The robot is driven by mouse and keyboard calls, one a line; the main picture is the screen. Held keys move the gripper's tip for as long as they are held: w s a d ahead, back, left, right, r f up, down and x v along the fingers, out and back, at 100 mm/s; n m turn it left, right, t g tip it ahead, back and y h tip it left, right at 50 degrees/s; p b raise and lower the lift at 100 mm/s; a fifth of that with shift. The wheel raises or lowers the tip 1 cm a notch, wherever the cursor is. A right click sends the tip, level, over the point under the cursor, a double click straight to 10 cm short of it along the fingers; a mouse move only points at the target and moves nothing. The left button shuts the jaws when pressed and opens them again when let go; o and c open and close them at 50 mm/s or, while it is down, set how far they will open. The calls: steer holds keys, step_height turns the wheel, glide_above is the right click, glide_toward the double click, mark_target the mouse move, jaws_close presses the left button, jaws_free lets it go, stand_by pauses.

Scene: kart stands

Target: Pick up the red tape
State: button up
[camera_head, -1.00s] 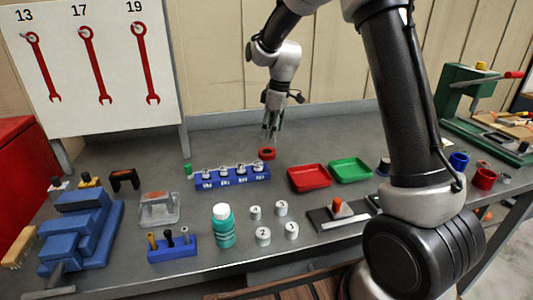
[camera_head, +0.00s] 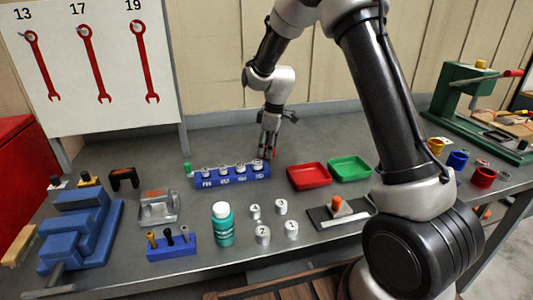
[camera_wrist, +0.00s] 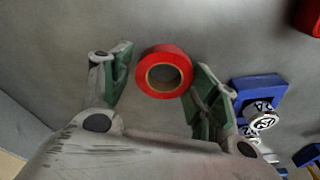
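The red tape (camera_wrist: 163,54) is a flat roll with a pale core, lying on the grey bench. In the wrist view it sits between the tips of my gripper (camera_wrist: 164,64), whose green-padded fingers stand apart on either side. The right finger is very near or touching the roll's edge; I cannot tell which. The left finger has a small gap to it. In the head view my gripper (camera_head: 269,152) points down at the bench behind the blue socket holder, and only a sliver of red tape (camera_head: 275,152) shows beside the fingers.
The blue socket holder (camera_head: 232,182) stands just in front of the gripper. A red tray (camera_head: 309,176) and a green tray (camera_head: 350,168) lie to the right. A teal bottle (camera_head: 223,226) and several numbered weights stand nearer. The bench behind the gripper is clear.

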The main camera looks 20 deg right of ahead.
steer(key=c, duration=0.4)
steer(key=shift+o, duration=0.2)
steer(key=shift+r, duration=0.1)
step_height(320, 180, up, 10)
stand_by(0.5)
